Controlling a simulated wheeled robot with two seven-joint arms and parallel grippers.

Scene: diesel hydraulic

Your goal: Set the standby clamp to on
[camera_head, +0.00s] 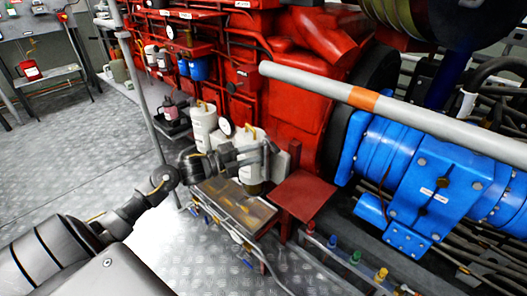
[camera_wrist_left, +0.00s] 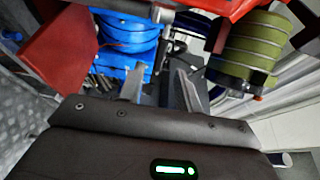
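I cannot tell for certain which part is the standby clamp; the labels are too small to read. Two white canisters with yellow handles stand side by side, one farther back (camera_head: 204,125) and one nearer (camera_head: 251,174). My left gripper (camera_head: 264,154) is at the nearer canister and overlaps its front in the head view; contact cannot be told. In the left wrist view its two fingers (camera_wrist_left: 160,88) stand apart with nothing visible between them. A blue ribbed housing (camera_wrist_left: 128,40) and an olive ribbed cylinder (camera_wrist_left: 248,48) show beyond them. My right gripper is out of view.
A red engine block (camera_head: 300,105) stands behind the canisters. A grey pipe with an orange band (camera_head: 363,98) crosses above the blue housing (camera_head: 435,185). A red plate (camera_head: 303,194) and small coloured valves (camera_head: 356,257) lie right of the gripper. Open floor (camera_head: 90,150) is at left.

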